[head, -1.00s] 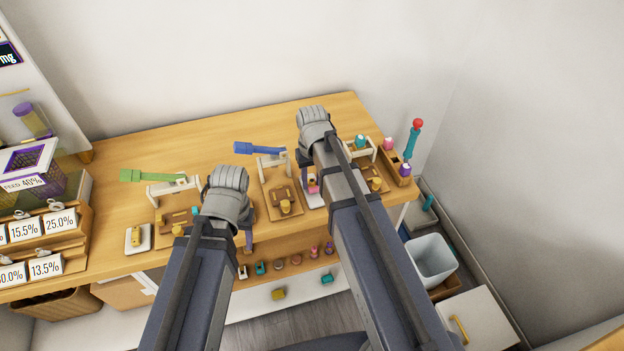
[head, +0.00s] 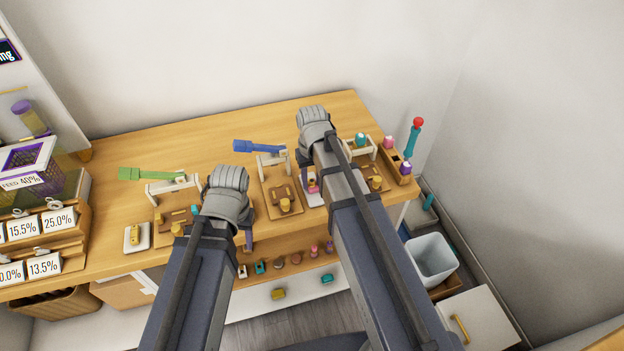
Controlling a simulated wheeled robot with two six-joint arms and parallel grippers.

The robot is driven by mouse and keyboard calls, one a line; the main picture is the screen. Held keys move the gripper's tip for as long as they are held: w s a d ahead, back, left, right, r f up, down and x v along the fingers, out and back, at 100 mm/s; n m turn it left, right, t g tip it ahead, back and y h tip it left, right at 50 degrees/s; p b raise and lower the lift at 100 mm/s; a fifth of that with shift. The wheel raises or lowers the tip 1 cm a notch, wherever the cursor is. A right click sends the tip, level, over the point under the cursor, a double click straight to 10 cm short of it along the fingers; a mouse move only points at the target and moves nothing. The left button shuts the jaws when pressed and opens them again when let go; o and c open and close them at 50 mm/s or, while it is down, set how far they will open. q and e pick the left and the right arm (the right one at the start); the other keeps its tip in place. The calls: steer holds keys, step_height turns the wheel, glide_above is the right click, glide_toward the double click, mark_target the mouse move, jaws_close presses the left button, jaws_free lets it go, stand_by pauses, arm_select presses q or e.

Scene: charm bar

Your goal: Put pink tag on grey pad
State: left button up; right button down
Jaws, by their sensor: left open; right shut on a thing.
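A small pink thing with a yellow part, seemingly the pink tag (head: 311,181), shows just left of my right forearm, at the light grey pad (head: 314,200) near the table's front edge. My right gripper (head: 307,168) is shut on it, with the fingers mostly hidden by my own wrist and arm. I cannot tell whether the tag touches the pad. My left gripper (head: 249,239) is open at the front edge, partly hidden by my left wrist, and I see nothing held in it.
A white pad with a yellow piece (head: 136,237) lies at the left. Wooden jigs with a green lever (head: 150,175) and a blue lever (head: 258,147) stand behind my grippers. A wooden tray (head: 397,166) is at the right. The back of the table is clear.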

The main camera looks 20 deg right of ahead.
steer(key=shift+c, duration=2.2)
jaws_free()
step_height(320, 180, up, 8)
steer(key=p, duration=0.8)
steer(key=shift+f, duration=0.1)
steer(key=s+a+n+h, duration=0.1)
steer(key=s+a+n, duration=0.2)
steer(key=s+a, duration=0.7)
steer(key=s, duration=0.4)
steer(key=shift+s+a, duration=0.15)
steer(key=shift+a, duration=0.1)
